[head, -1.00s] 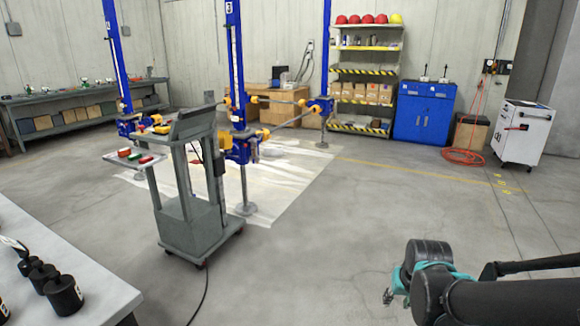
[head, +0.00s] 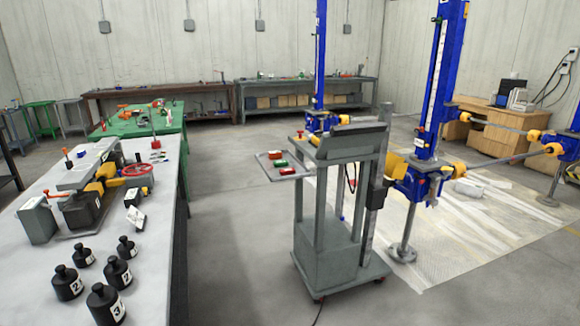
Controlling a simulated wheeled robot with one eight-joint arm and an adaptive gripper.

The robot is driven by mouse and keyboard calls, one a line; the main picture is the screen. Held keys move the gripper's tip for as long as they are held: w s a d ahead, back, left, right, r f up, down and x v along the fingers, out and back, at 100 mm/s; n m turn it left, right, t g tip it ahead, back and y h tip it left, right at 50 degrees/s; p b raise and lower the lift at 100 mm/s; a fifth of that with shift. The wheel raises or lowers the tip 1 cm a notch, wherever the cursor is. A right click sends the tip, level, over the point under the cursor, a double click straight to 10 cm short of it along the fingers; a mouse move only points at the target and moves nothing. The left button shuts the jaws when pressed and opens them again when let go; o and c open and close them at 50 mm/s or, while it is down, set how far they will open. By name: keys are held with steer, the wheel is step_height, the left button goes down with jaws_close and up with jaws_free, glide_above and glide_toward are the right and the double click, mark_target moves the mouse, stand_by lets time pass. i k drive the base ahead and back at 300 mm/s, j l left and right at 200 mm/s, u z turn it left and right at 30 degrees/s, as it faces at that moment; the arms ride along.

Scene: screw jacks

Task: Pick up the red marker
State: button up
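I cannot pick out the red marker for certain. Several small pen-like items, one with red on it (head: 156,144), lie near the far end of the white-topped bench (head: 215,240) at left. They are too small to identify. Small red and green blocks (head: 281,163) sit on the side tray of the grey cart (head: 335,245). My gripper is not in view now.
The bench also holds a vise-like device with a red handwheel (head: 137,169) and black numbered weights (head: 106,304). A green table (head: 150,125) stands behind. Blue screw-jack columns (head: 437,85) rise at right. Grey floor is open between bench and cart.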

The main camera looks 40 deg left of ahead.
mark_target(288, 172)
steer(key=i+j+u, duration=0.15)
steer(key=i+u, duration=0.45)
steer(key=u, duration=0.2)
steer(key=i+u, duration=0.4)
steer(key=i+l+u, duration=0.15)
steer(key=u, duration=0.2)
steer(key=i+j+u, duration=0.25)
steer(key=i, duration=0.4)
steer(key=i+u, duration=0.3)
steer(key=i, duration=0.3)
